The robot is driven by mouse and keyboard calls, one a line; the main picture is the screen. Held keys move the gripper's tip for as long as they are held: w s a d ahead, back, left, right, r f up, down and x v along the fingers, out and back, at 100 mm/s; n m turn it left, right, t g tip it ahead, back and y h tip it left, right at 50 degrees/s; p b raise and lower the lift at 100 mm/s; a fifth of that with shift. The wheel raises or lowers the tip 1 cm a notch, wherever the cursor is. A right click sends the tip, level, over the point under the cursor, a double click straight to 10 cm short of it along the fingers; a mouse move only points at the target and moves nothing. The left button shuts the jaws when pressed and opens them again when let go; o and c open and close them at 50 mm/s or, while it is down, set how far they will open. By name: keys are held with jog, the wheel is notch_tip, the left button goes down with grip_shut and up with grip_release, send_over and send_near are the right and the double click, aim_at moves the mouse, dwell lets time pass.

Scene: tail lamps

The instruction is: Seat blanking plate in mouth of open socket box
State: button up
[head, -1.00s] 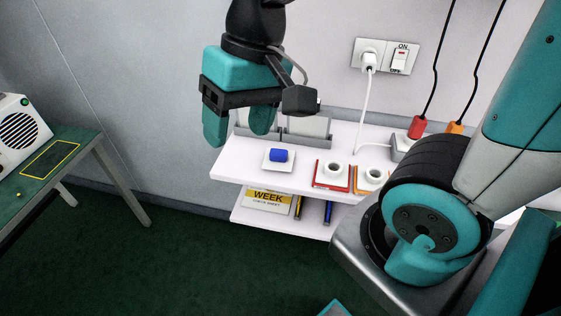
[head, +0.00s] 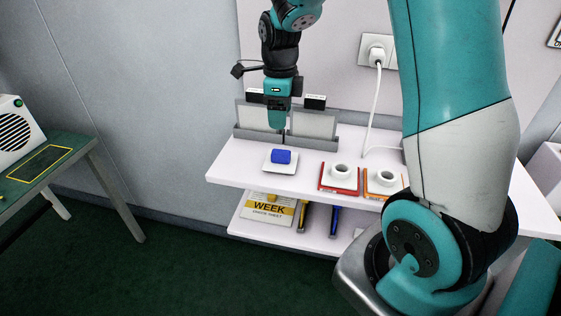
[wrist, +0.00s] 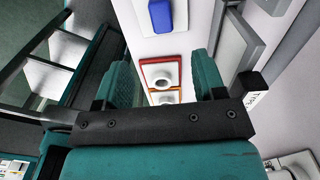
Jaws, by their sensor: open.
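A white square plate (head: 281,161) with a blue block-shaped grip (head: 281,156) on top lies flat near the left end of the upper shelf; I take it for the blanking plate. It also shows at the top edge of the wrist view (wrist: 147,29), partly cut off. My gripper (head: 276,122) hangs above and behind it, in front of the grey holder, pointing down and empty. In the wrist view my gripper (wrist: 158,85) shows its two teal fingers spread apart. I cannot make out an open socket box in any view.
The white shelf (head: 225,168) also holds a red-edged mat (head: 326,185) and an orange one (head: 372,193), each under a white ring-like piece. A grey holder (head: 262,137) with panels stands behind. A plugged wall socket (head: 376,48) has a hanging cord. A green table (head: 75,165) is left.

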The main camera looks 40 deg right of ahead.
aim_at(281, 152)
notch_tip(281, 152, down, 12)
jog(key=shift+d+p, duration=0.1)
jog(key=shift+p, duration=0.45)
jog(key=c, duration=1)
